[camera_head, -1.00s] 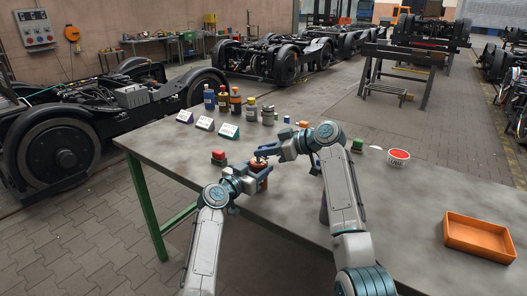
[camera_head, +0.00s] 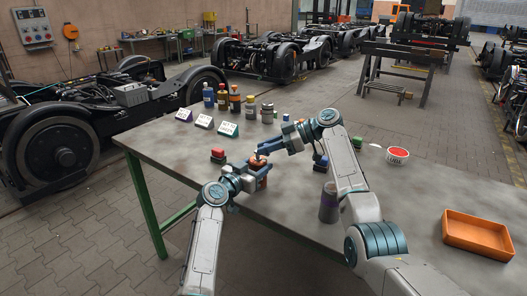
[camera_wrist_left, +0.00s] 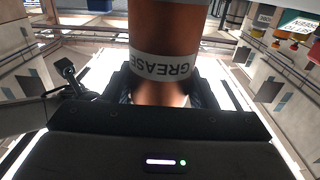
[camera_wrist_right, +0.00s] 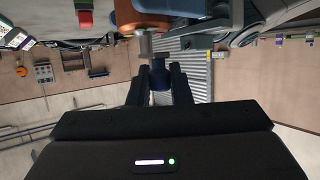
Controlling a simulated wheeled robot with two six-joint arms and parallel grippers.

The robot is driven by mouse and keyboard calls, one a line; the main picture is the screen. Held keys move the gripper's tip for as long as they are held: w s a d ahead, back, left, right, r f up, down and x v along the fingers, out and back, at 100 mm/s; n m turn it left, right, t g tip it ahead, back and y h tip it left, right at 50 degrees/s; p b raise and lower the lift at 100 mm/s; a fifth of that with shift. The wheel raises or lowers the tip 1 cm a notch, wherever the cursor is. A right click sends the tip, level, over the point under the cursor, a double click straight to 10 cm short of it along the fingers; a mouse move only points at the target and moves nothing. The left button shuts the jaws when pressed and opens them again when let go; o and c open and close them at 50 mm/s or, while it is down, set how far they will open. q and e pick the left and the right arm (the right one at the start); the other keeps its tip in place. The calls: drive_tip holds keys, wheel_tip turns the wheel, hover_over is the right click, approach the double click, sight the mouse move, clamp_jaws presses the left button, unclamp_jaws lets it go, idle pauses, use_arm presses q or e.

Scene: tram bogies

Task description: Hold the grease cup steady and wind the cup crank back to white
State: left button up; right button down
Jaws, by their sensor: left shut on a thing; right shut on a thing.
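The grease cup (camera_head: 261,183) is a copper-brown cylinder standing above the table at its near middle. In the left wrist view its white band (camera_wrist_left: 165,66) reads GREASE. My left gripper (camera_head: 251,182) is shut around its side. The cup crank shows in the right wrist view as a grey metal arm (camera_wrist_right: 146,44) with a dark blue knob (camera_wrist_right: 159,72). My right gripper (camera_head: 264,152) reaches over the cup from the right and is shut on the knob. In the head view the fingers mostly hide the crank. I cannot make out a white mark on the cup.
Several bottles (camera_head: 235,99) and tent cards (camera_head: 204,121) stand behind. A grey bottle with a purple band (camera_head: 328,204) stands close to my right forearm.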

drive_tip(key=shift+d+f, duration=0.1)
drive_tip(key=c, duration=1.3)
unclamp_jaws()
drive_tip(key=shift+o, duration=0.2)
drive_tip(key=v, duration=1.2)
drive_tip(key=shift+w, duration=0.1)
use_arm(q)
drive_tip(key=o, duration=1.1)
